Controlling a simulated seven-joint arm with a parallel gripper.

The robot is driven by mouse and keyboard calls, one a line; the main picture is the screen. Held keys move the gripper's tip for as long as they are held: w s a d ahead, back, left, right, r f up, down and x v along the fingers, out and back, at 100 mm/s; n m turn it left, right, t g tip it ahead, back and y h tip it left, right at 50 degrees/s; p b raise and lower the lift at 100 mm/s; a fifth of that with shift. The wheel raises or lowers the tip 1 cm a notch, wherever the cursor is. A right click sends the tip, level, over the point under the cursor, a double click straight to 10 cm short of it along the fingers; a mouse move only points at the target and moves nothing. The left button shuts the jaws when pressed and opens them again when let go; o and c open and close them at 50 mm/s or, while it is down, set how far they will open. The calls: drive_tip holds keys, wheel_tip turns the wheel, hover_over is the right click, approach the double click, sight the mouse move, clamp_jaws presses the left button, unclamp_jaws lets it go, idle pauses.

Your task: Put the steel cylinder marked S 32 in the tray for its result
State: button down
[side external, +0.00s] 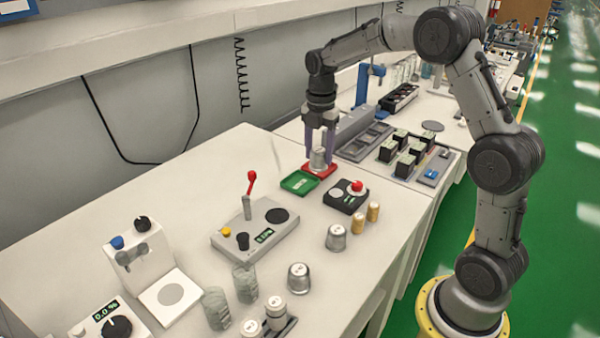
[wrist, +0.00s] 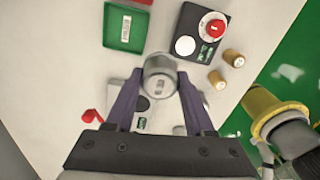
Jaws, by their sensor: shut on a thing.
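My gripper (side external: 319,154) is shut on a steel cylinder (side external: 318,160), which it holds upright between its fingers. In the wrist view the cylinder (wrist: 160,78) sits between the dark fingertips of my gripper (wrist: 160,88); its marking is too small to read. In the side view the cylinder overlaps the red tray (side external: 322,171). In the wrist view it appears off the table, with the red tray at the top edge. The green tray (side external: 299,183) lies just nearer the side camera; it also shows in the wrist view (wrist: 127,42). Both trays look empty where visible.
A black box with a red knob (side external: 346,196) stands right of the trays. A grey device with a red lever (side external: 255,230) is nearer the side camera. Brass cylinders (side external: 373,211) and other steel cylinders (side external: 335,238) stand close by.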

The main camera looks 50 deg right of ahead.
drive_tip(key=w+f, duration=0.2)
drive_tip(key=w+d+f, duration=0.1)
drive_tip(key=w+f, duration=0.1)
drive_tip(key=w+d+f, duration=0.1)
drive_tip(key=w+f, duration=0.1)
drive_tip(key=w, duration=0.1)
drive_tip(key=shift+w+f, duration=0.1)
drive_tip(key=shift+f, duration=0.2)
drive_tip(key=shift+w+f, duration=0.15)
drive_tip(key=shift+f, duration=0.1)
drive_tip(key=shift+w+f, duration=0.1)
drive_tip(key=shift+f, duration=1.45)
drive_tip(key=shift+f, duration=0.1)
drive_tip(key=shift+c, duration=1.3)
unclamp_jaws()
drive_tip(key=shift+f, duration=0.1)
